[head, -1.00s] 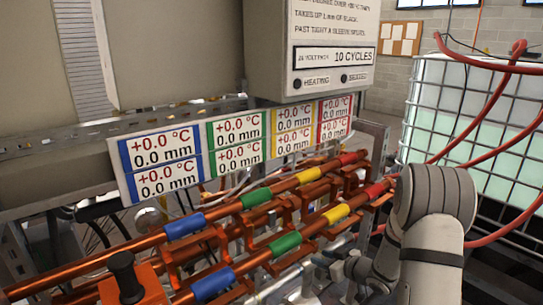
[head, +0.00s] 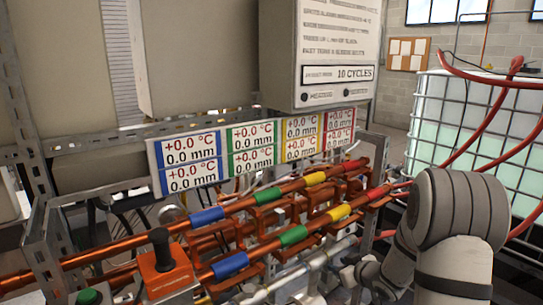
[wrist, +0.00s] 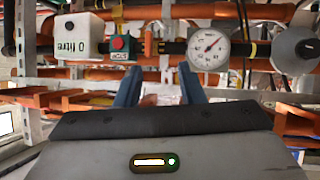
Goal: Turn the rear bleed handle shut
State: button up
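My gripper (wrist: 160,84) is open in the wrist view, with its two blue fingers apart and nothing clearly held between them. A small upright orange piece (wrist: 148,45) stands on the dark pipe beyond the fingers, apart from them; I cannot tell whether it is the rear bleed handle. A round dial gauge (wrist: 208,48) sits just right of it and a red button (wrist: 118,43) just left. In the head view, a black-knobbed lever (head: 160,240) stands upright on an orange block at the lower left. My gripper's fingers are not clear there.
Copper pipes with coloured bands (head: 290,236) run across the head view below the display panel (head: 255,150). A white box (wrist: 78,38) and a grey round fitting (wrist: 296,50) flank the gauge. A caged tank (head: 470,130) with red hoses stands at right.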

jog(key=s+d+r+m+g+h+p, duration=0.2)
jog(key=s+r+m+g+h+p, duration=0.3)
jog(key=s+r, duration=0.65)
jog(key=s+a+r+g, duration=0.1)
jog(key=s+a+r, duration=0.2)
jog(key=s, duration=0.7)
jog(key=s+a+r+m+g, duration=0.1)
jog(key=s+a+r, duration=0.3)
jog(key=s, duration=0.7)
jog(key=shift+a+g+p, duration=0.3)
jog(key=shift+g+p, duration=0.1)
jog(key=shift+g, duration=0.4)
